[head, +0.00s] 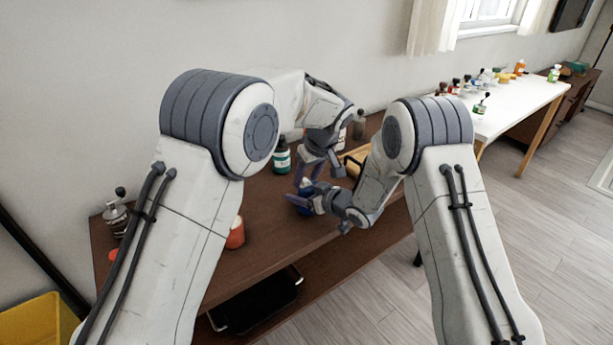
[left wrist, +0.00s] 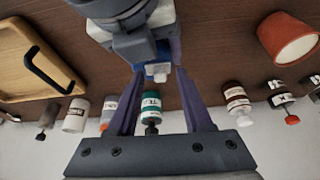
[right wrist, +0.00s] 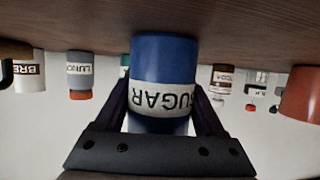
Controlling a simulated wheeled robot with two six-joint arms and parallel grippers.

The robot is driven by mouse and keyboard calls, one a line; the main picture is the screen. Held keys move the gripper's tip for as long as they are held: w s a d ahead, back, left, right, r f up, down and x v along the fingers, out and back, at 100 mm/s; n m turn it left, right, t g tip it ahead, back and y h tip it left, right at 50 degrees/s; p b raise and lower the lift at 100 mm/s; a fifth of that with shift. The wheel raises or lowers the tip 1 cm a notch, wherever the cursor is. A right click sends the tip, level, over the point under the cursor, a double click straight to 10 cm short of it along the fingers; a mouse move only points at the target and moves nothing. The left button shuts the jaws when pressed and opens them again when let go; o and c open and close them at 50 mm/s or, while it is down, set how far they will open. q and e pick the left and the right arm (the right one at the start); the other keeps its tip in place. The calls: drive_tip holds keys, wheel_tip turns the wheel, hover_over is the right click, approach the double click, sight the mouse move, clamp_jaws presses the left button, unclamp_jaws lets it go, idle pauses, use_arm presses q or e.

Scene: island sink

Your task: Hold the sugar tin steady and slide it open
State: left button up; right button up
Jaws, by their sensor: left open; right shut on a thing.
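The sugar tin (right wrist: 163,65) is blue with a white label reading SUGAR, upside down in the right wrist view. In the head view only a small blue part of the tin (head: 304,209) shows. My right gripper (head: 307,198) is shut on the tin, with one finger on each side of it in the right wrist view. My left gripper (head: 309,172) is open just above the tin, its fingers pointing down. In the left wrist view, the left gripper's fingers (left wrist: 158,70) are spread around a small pale block whose identity I cannot tell. The tin's top is largely hidden.
A teal TEA bottle (head: 281,158) stands behind the tin on the brown table (head: 270,240). A wooden tray with a dark handle (left wrist: 40,62) lies to one side. An orange-red pot (head: 236,234) stands near the left. Several labelled containers line the wall side.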

use_arm(q)
clamp_jaws()
idle(1.5)
